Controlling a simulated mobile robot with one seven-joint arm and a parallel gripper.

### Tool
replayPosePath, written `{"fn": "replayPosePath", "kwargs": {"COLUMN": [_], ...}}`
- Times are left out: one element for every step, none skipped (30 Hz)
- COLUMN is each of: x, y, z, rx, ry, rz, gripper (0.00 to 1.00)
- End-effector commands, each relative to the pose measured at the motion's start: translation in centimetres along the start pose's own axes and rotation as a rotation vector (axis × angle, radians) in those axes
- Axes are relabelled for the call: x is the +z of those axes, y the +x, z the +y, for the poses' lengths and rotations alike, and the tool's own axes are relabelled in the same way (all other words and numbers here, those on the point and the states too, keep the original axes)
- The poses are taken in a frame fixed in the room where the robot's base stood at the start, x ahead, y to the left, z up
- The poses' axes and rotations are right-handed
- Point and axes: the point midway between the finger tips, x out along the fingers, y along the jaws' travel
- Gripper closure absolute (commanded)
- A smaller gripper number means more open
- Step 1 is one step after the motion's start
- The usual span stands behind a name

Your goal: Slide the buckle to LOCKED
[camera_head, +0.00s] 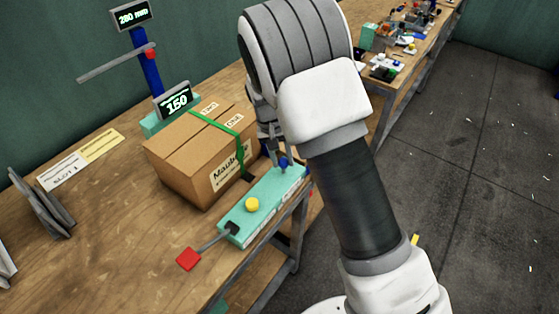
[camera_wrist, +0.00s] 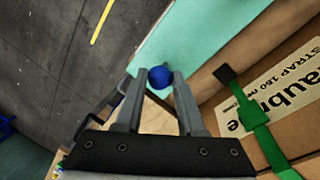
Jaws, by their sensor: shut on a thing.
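A blue knob (camera_wrist: 160,77) sits between the tips of my gripper (camera_wrist: 156,86) in the wrist view, and my gripper is shut on it. In the head view the blue knob (camera_head: 285,163) stands at the far end of a teal base (camera_head: 263,205), with my gripper just above it, partly hidden by my arm. A green strap (camera_head: 217,132) runs over a cardboard box (camera_head: 185,160) beside the base. In the wrist view the green strap (camera_wrist: 252,117) ends at a dark block (camera_wrist: 224,73). No LOCKED marking is readable.
The teal base also carries a yellow button (camera_head: 252,204) and a lever with a red end (camera_head: 188,259). Displays read 160 (camera_head: 175,101) and 260 mm (camera_head: 131,14). Grey plates (camera_head: 42,205) stand at left. A second cluttered bench is behind. The front-left tabletop is clear.

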Motion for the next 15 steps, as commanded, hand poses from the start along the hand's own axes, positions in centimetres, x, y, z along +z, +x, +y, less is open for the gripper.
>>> {"fn": "replayPosePath", "kwargs": {"x": [-0.37,-0.38,-0.4,-0.4,-0.39,-0.37,-0.35,-0.33,-0.31,-0.29,-0.28,-0.26,-0.24,-0.24,-0.22], "y": [-0.1,-0.1,-0.1,-0.1,-0.1,-0.09,-0.08,-0.08,-0.07,-0.07,-0.06,-0.06,-0.05,-0.05,-0.05], "z": [0.27,0.29,0.3,0.31,0.32,0.32,0.3,0.28,0.26,0.24,0.22,0.21,0.2,0.19,0.18], "rx": [0.002,0.002,0.002,0.002,0.002,0.002,0.002,0.002,0.002,0.002,0.002,0.001,0.001,0.001,0.001], "ry": [0.003,0.003,0.003,0.003,0.004,0.004,0.004,0.003,0.003,0.003,0.003,0.003,0.002,0.002,0.002], "rz": [0.01,0.01,0.011,0.01,0.01,0.01,0.009,0.009,0.008,0.008,0.007,0.007,0.007,0.007,0.006], "gripper": [1.0,1.0,0.6,0.54,0.49,0.42,0.36,0.31,0.31,0.31,0.31,0.31,0.31,0.31,0.31]}}
